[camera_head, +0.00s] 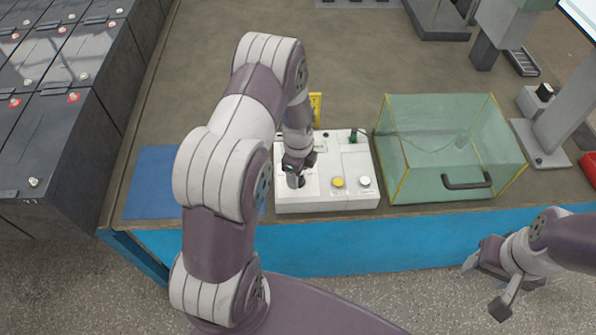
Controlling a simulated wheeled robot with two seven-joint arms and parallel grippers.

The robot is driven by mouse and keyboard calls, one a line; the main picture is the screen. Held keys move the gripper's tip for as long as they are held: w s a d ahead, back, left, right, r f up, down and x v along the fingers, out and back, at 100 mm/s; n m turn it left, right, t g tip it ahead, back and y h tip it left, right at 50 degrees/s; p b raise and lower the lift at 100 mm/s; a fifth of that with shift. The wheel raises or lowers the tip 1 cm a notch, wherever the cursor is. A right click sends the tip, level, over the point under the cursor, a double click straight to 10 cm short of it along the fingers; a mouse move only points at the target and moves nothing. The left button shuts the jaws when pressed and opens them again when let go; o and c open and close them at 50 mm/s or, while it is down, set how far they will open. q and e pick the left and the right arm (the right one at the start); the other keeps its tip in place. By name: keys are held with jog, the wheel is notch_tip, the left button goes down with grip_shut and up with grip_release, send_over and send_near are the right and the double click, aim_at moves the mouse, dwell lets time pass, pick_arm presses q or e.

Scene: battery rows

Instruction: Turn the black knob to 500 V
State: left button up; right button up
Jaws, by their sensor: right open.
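A white tester box (345,192) sits near the front edge of the table, with a yellow knob (338,182) and a white knob (364,181) on its front right part. My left gripper (295,178) is over the front left part of the box, pointing down close to its top. The black knob cannot be made out; my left gripper covers that part of the panel. Whether its jaws are shut on anything is too small to tell. My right gripper (486,285) is open and empty, in front of the table at the lower right.
A clear greenish case (455,130) with yellow edges and a black handle stands right of the box. A blue mat (150,183) lies left, partly behind my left arm. A small yellow sign (316,107) stands behind the box. Black batteries (70,120) fill the far left.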

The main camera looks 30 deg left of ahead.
pick_arm(q)
notch_tip(320, 180, up, 13)
jog(key=shift+f+b, duration=0.2)
jog(key=shift+b, duration=0.25)
dwell(0.3)
jog(key=s+d+r+n, duration=0.2)
jog(key=s+d+n, duration=0.2)
jog(key=s+n, duration=0.3)
jog(key=s+d+r+n+t, duration=0.1)
jog(key=s+d+r+n, duration=0.1)
jog(key=s+d+n, duration=0.2)
jog(key=s+n, duration=0.3)
jog(key=n, duration=0.3)
jog(key=shift+d+r, duration=0.2)
jog(key=shift+r, duration=0.15)
